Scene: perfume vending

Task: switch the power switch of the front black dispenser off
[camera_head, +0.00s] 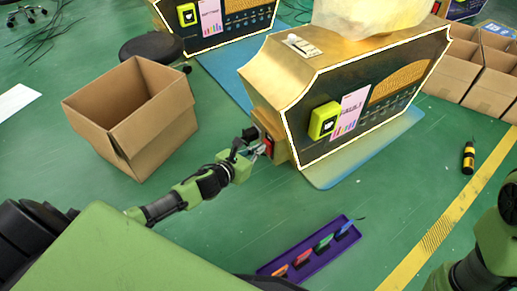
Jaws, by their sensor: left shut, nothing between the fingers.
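The front black dispenser (378,108) stands on a blue mat, with a gold body, a black front panel and a lit white edge. A small red part (268,147), which looks like the power switch, sits on a gold box low on its left side. My left gripper (262,148) is shut and empty, with its fingertips at or very near this red part. I cannot tell whether they touch it. The switch's position is partly hidden by the fingers and too small to read. My right arm shows at the right edge, but its gripper is out of view.
An open cardboard box (140,120) stands left of the dispenser. A purple tray (310,252) with several coloured items lies on the green floor in front. A second dispenser (228,20) and a black round stool (152,47) are behind. Several cardboard boxes (472,75) stand at right.

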